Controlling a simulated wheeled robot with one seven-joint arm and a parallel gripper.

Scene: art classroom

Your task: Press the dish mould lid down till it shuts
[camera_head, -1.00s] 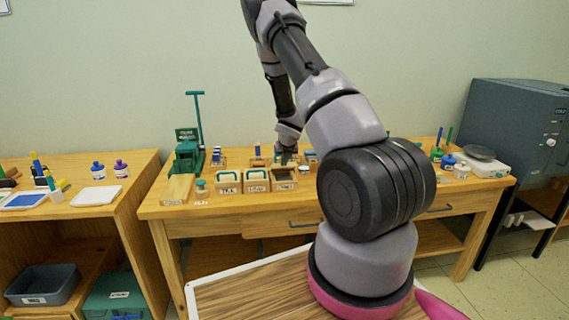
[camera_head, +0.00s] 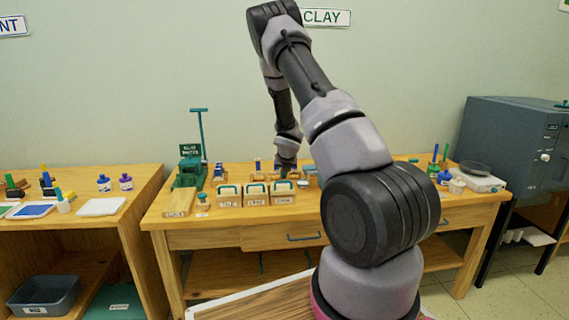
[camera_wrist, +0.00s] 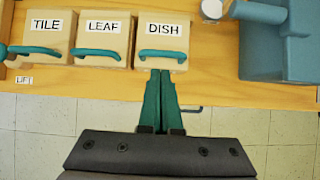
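The dish mould (camera_head: 284,198) is a small wooden box at the right end of a row of three in the head view. Its labelled lid (camera_wrist: 175,17) with a green handle (camera_wrist: 162,54) shows in the wrist view, lying flat over the box like its neighbours' lids. I see no gap under it, but the seam is too small to judge. My gripper (camera_wrist: 160,72) has its green fingers together, with nothing between them. In the wrist view the fingertips overlap the box's handle-side edge; contact is unclear. In the head view my gripper (camera_head: 286,172) is just above the mould.
The leaf mould (camera_wrist: 103,38) and tile mould (camera_wrist: 47,34) stand to the left, with green handles. A blue-grey block (camera_wrist: 275,50) stands on the right in the wrist view. A green press (camera_head: 189,168) is at the bench's left.

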